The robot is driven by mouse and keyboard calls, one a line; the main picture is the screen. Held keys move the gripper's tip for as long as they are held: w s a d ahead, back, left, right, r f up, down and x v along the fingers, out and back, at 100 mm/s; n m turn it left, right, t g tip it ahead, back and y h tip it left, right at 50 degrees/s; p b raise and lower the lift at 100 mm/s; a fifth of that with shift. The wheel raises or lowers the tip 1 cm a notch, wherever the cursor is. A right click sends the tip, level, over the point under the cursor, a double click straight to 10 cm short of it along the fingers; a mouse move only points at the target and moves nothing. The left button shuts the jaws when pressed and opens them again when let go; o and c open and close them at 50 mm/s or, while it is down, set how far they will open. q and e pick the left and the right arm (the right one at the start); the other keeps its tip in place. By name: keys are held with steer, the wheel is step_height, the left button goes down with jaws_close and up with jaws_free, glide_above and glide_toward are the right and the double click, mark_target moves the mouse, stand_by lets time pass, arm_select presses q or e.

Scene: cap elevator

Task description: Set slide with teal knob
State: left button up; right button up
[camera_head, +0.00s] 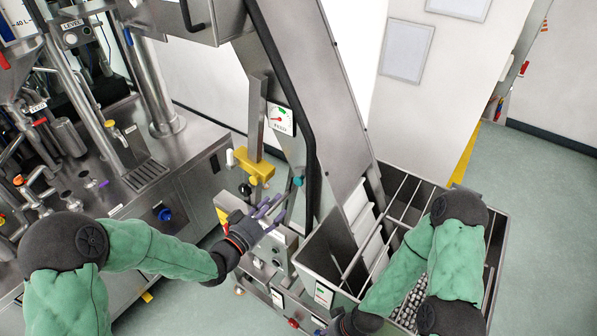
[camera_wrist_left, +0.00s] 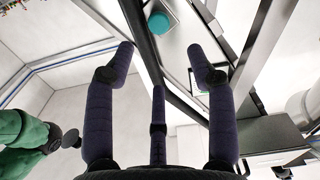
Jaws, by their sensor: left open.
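The teal knob (camera_head: 298,181) sits on the metal side of the elevator, just left of the thick black tube. It also shows in the left wrist view as a teal disc (camera_wrist_left: 158,23) near the top, beyond my fingertips. My left gripper (camera_head: 272,207) is open, its purple fingers pointing up and right toward the knob from below left. In the left wrist view my left gripper (camera_wrist_left: 162,58) has its fingers spread, with nothing between them, and appears apart from the knob. My right gripper (camera_head: 345,325) is at the bottom edge, largely cut off. The slide's track is hard to make out.
A yellow bracket (camera_head: 254,166) is to the left. A metal hopper (camera_head: 330,262) stands below right, beside a large bin (camera_head: 497,230). The black tube (camera_head: 308,150) runs close to the knob. A filling machine fills the left.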

mark_target(297, 181)
arm_select(q)
steer(key=p+x, duration=0.1)
steer(key=x, duration=0.9)
steer(key=shift+w+d, duration=0.2)
steer(key=shift+w, duration=0.05)
